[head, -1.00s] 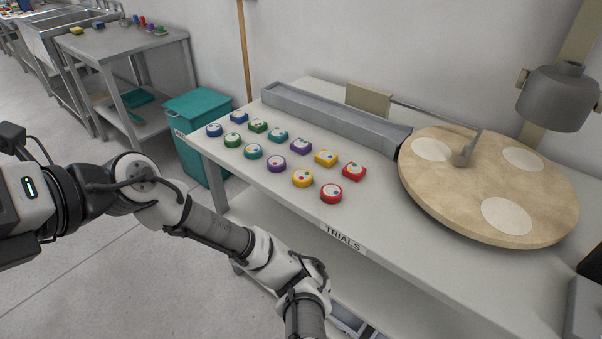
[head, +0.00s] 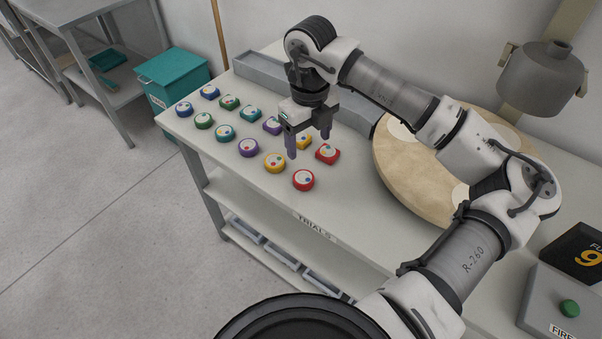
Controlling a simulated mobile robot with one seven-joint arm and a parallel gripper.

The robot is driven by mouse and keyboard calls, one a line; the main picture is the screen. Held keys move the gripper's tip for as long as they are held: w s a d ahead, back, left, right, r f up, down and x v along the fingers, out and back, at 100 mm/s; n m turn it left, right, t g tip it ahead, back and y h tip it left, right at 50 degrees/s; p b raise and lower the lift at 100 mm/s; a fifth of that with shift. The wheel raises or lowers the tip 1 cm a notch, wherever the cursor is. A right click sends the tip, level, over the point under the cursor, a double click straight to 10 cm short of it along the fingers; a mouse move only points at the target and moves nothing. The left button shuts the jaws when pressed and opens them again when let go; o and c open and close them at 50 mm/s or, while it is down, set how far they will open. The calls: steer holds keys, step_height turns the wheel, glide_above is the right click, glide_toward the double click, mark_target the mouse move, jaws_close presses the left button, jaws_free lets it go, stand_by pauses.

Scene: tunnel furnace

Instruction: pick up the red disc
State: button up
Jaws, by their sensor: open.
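The red disc (head: 303,180) is round with a pale top bearing coloured dots. It lies at the near right end of the front row of pieces on the table marked TRIALS. A red square piece (head: 327,153) lies just behind it to the right. My gripper (head: 308,146) points down with its two fingers apart and nothing between them. It is above the pieces, behind the red disc in the picture, over the area of the yellow square piece (head: 304,142), which it partly hides. Its exact height above the table is hard to tell.
The yellow disc (head: 274,163) lies close left of the red disc; several other coloured pieces continue leftward in two rows. A round wooden turntable (head: 384,168) stands to the right, partly behind my arm. A grey trough (head: 262,74) runs along the back. The table edge is close in front.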

steer(key=p, duration=0.1)
glide_above(304, 177)
steer(key=f, duration=0.6)
steer(key=shift+d+f, duration=0.15)
steer(key=shift+d, duration=0.2)
steer(key=shift+a+f+p, duration=0.15)
steer(key=shift+f+p, duration=0.4)
steer(key=shift+p, duration=0.1)
steer(key=shift+a+f+p, duration=0.15)
steer(key=shift+f+p, duration=0.65)
steer(key=shift+f, duration=1.35)
steer(key=c, duration=1.1)
